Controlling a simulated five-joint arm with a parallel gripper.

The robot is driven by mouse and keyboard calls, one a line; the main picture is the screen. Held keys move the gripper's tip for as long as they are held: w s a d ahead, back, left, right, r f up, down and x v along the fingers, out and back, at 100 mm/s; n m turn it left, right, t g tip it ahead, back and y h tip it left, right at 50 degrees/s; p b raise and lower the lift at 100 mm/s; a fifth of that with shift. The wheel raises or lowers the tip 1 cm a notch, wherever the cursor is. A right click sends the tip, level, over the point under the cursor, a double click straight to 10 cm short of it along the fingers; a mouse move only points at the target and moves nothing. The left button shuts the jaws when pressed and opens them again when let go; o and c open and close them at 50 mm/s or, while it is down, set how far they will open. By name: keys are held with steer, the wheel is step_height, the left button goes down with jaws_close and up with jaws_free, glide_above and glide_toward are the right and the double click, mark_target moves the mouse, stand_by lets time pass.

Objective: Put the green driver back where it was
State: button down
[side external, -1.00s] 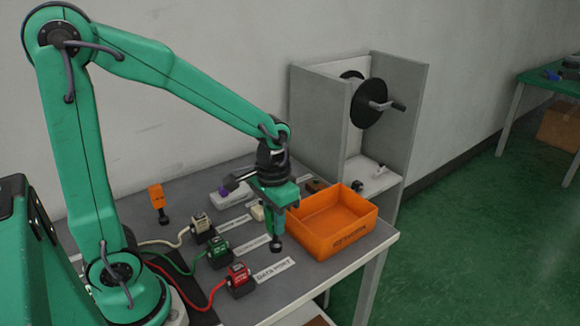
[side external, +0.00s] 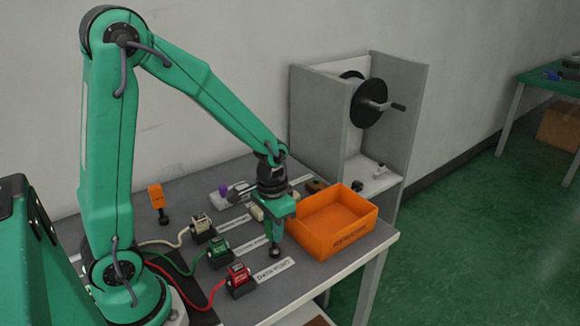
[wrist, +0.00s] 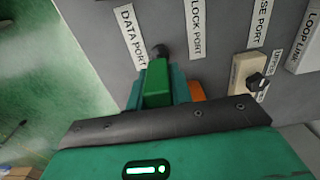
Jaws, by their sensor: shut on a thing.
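The green driver (wrist: 157,88) is between the jaws of my gripper (side external: 277,212), which is shut on it. In the wrist view its green handle fills the jaws and its dark round end (wrist: 158,51) sticks out beyond them. In the side view the driver hangs upright, with its dark end (side external: 275,252) at or just above the grey table by the DATA PORT label (side external: 274,269). I cannot tell whether it touches. An orange driver (side external: 156,196) stands upright on a dark base at the table's back left.
An orange REWORK bin (side external: 335,240) stands just right of my gripper. White, green and red plugs (side external: 238,280) with cables sit to its left. A switch block (wrist: 250,75) and the LOOP LINK piece (wrist: 307,40) are behind. A reel cabinet (side external: 413,110) stands beyond the bin.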

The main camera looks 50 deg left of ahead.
steer(key=shift+f, duration=0.35)
steer(key=c, duration=1.3)
jaws_free()
steer(key=shift+o, duration=0.2)
steer(key=shift+r, duration=0.1)
step_height(320, 180, up, 12)
steer(key=shift+r, duration=0.1)
steer(key=shift+r, duration=0.1)
steer(key=shift+s+d+r+t, duration=0.1)
steer(key=shift+s+r+t, duration=0.2)
steer(key=shift+s+r, duration=0.15)
steer(key=s+d+r+t, duration=0.1)
steer(key=s+r+t, duration=0.4)
steer(key=s, duration=0.4)
steer(key=shift+s+d, duration=0.2)
steer(key=shift+d, duration=0.05)
